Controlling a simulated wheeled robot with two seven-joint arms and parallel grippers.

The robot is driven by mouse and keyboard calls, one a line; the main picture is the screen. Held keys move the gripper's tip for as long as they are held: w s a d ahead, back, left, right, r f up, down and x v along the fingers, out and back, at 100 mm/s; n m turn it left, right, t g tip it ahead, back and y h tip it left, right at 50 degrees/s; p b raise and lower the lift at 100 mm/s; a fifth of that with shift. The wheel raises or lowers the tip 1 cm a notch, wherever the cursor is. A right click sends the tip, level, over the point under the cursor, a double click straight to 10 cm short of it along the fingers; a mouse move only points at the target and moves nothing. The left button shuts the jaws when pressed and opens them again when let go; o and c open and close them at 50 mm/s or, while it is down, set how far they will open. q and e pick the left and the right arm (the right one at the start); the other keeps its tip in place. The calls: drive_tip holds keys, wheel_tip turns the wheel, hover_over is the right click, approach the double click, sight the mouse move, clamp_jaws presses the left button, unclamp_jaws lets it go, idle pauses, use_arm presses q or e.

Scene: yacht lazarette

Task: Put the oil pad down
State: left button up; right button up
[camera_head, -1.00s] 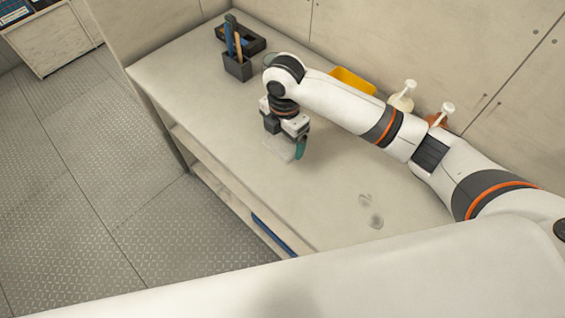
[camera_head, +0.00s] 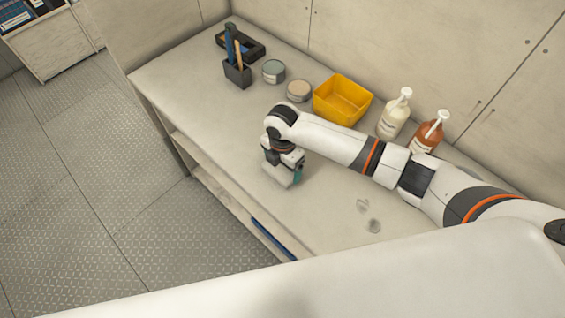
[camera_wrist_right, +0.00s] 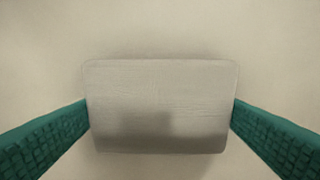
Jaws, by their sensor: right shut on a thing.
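The oil pad (camera_wrist_right: 160,105) is a pale grey, rounded rectangular pad. In the right wrist view it sits between the two green fingers of my right gripper (camera_wrist_right: 160,125), which is shut on its left and right edges. In the head view my right gripper (camera_head: 285,178) points down low over the bench top, near its front edge. Only a pale bit of the pad shows under it there. I cannot tell whether the pad touches the bench. My left gripper is not in view.
The bench (camera_head: 230,150) has a yellow bin (camera_head: 341,99), two pump bottles (camera_head: 394,115), two round tins (camera_head: 273,71) and a dark tool holder (camera_head: 237,73) along its back. Faint stains (camera_head: 373,225) lie to the right. The bench left of my gripper is clear.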

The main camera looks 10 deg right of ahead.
sight(282, 167)
drive_tip(key=shift+f, duration=0.15)
drive_tip(key=o, duration=0.7)
drive_tip(key=shift+r, duration=0.6)
wheel_tip(282, 167, up, 11)
drive_tip(key=b, duration=0.1)
drive_tip(key=shift+b, duration=0.35)
drive_tip(key=shift+a, duration=0.1)
